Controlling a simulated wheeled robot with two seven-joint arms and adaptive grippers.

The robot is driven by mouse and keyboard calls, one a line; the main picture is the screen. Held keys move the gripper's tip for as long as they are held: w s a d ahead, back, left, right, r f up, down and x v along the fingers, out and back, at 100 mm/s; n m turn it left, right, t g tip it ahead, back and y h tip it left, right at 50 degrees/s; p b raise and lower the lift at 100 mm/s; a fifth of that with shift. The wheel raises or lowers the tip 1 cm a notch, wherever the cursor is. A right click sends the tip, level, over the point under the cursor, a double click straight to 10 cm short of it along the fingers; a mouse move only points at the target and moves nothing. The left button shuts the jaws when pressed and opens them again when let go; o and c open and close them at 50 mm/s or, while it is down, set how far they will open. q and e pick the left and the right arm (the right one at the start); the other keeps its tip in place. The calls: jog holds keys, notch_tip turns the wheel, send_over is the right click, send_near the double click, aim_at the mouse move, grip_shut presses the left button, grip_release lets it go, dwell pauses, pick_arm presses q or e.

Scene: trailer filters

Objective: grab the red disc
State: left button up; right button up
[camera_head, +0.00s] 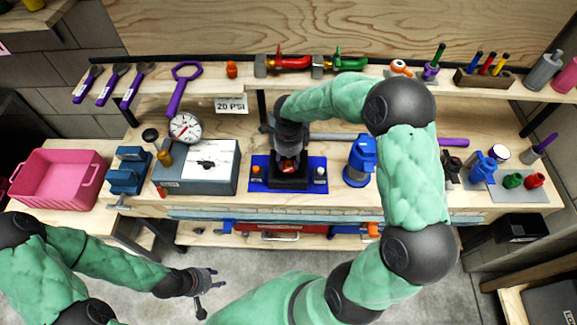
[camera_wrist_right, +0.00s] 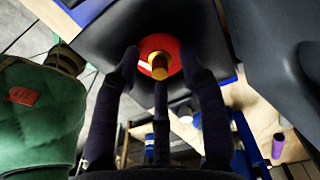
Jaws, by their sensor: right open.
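The red disc (camera_wrist_right: 172,48) with a yellow centre piece sits against a dark block in the right wrist view. In the head view the red disc (camera_head: 288,166) shows partly in a black holder (camera_head: 289,184) on a blue mat (camera_head: 314,188). My right gripper (camera_head: 288,150) is directly over the holder and hides part of the disc. In the wrist view my right gripper (camera_wrist_right: 160,65) is open, its fingers spread around the disc's near side; contact cannot be told. My left gripper (camera_head: 203,284) is low over the floor, away from the bench, open and empty.
A grey box (camera_head: 197,182) with a gauge (camera_head: 185,128) stands left of the holder, and a blue cylinder (camera_head: 360,160) stands right. A pink crate (camera_head: 58,178) is far left. Tools line the rear shelf (camera_head: 210,85). My right arm covers the bench right of centre.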

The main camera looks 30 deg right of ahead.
grip_shut()
jog(key=shift+r, duration=0.15)
